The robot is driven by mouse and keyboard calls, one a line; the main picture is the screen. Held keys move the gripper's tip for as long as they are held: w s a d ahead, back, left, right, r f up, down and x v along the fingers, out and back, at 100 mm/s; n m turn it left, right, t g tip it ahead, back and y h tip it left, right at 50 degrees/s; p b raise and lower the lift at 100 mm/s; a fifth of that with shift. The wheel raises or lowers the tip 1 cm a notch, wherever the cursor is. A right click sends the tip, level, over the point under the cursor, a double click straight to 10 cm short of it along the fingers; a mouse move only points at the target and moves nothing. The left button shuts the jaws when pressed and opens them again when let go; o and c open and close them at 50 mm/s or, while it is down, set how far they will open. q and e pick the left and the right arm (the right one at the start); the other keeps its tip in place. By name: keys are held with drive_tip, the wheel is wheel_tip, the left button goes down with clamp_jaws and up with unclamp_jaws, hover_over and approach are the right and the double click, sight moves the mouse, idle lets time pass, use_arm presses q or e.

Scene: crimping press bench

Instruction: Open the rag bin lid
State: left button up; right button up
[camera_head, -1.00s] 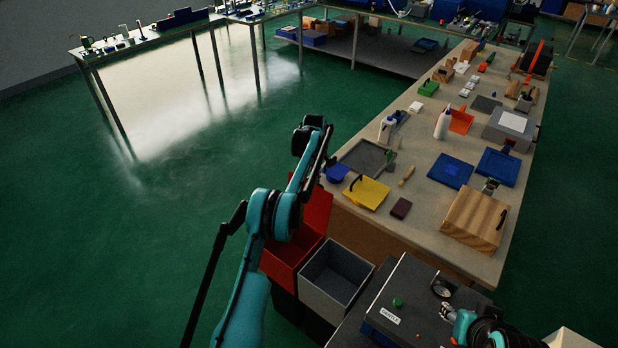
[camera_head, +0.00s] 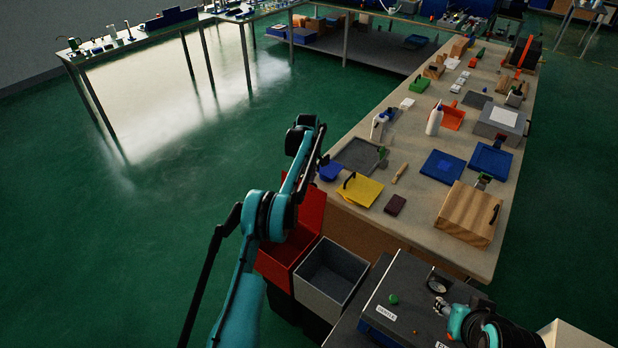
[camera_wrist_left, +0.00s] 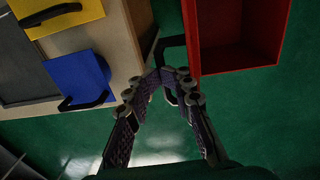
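The red rag bin (camera_head: 274,262) stands at the near end of the bench, and its red lid (camera_head: 313,212) is raised, standing steeply up on the bench side. The open red interior also shows in the left wrist view (camera_wrist_left: 235,40), with a black handle (camera_wrist_left: 160,48) at its left edge. My left gripper (camera_wrist_left: 164,74) has its fingertips close together at this handle and appears shut on it. In the head view my left arm hides part of the bin and lid. My right gripper (camera_head: 440,304) is at the lower right, small, its finger state unclear.
An open grey bin (camera_head: 330,275) stands right beside the red one. A dark machine top (camera_head: 410,290) is at the near right. Green floor is clear on the left.

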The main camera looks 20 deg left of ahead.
use_arm(q)
wheel_tip(320, 180, up, 12)
drive_tip(key=shift+s, duration=0.4)
drive_tip(key=shift+a, duration=0.1)
drive_tip(key=s+d+r+m+t, duration=0.2)
drive_tip(key=s+d+r+m, duration=0.2)
drive_tip(key=s+r, duration=0.5)
drive_tip(key=s+d+r+m+t, duration=0.1)
drive_tip(key=s+d+r+m, duration=0.4)
drive_tip(key=s, duration=0.5)
drive_tip(key=s+d+f+m+t, duration=0.1)
drive_tip(key=s+f+m, duration=0.2)
drive_tip(key=s, duration=0.8)
drive_tip(key=s+d+f+m+t+b, duration=0.1)
drive_tip(key=s+f, duration=0.5)
drive_tip(key=s, duration=0.6)
drive_tip(key=shift+s+d+m+t, duration=0.25)
drive_tip(key=shift+d+m+t, duration=0.2)
drive_tip(key=shift+m+t, duration=0.35)
